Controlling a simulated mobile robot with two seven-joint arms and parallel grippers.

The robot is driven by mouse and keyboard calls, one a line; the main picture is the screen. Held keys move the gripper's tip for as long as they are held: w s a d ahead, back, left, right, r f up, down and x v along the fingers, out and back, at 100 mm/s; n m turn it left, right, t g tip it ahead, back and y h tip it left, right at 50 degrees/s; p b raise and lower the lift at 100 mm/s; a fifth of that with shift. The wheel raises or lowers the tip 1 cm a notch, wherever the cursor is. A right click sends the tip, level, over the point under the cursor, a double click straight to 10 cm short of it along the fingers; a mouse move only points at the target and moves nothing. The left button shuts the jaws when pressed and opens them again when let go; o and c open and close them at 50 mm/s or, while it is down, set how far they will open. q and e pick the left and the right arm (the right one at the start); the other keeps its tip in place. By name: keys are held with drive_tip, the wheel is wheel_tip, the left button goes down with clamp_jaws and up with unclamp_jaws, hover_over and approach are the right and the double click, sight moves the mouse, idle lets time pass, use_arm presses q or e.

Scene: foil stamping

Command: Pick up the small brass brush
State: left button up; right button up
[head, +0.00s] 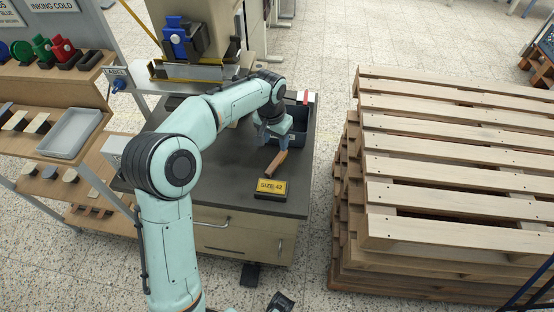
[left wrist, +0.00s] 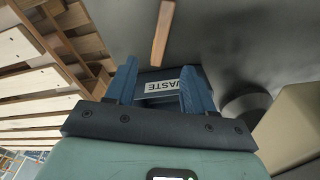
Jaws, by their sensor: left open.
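A small tool with a wooden handle, which I take for the brass brush (head: 277,162), lies on the dark bench top behind the yellow "SIZE 42" box. Its bristles cannot be made out. My left gripper (head: 273,139) is over the bench at the brush's far end. In the left wrist view the brush handle (left wrist: 161,35) shows beyond the open blue fingers of my left gripper (left wrist: 158,68), roughly in line with the gap. Nothing shows held between the fingers.
A dark bin (head: 299,122) stands behind the gripper; its "WASTE" label (left wrist: 165,86) shows between the fingers. The "SIZE 42" box (head: 271,188) lies near the bench's front edge. Stacked wooden pallets (head: 430,190) stand at right, shelves with a grey tray (head: 69,133) at left.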

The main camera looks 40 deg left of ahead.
use_arm(q)
hover_over(276, 161)
wheel_tip(276, 161, down, 5)
drive_tip(key=shift+f+b, duration=0.1)
drive_tip(key=shift+b, duration=0.2)
drive_tip(key=shift+f+b, duration=0.35)
drive_tip(key=shift+f, duration=2.3)
drive_tip(key=shift+f, duration=0.25)
clamp_jaws()
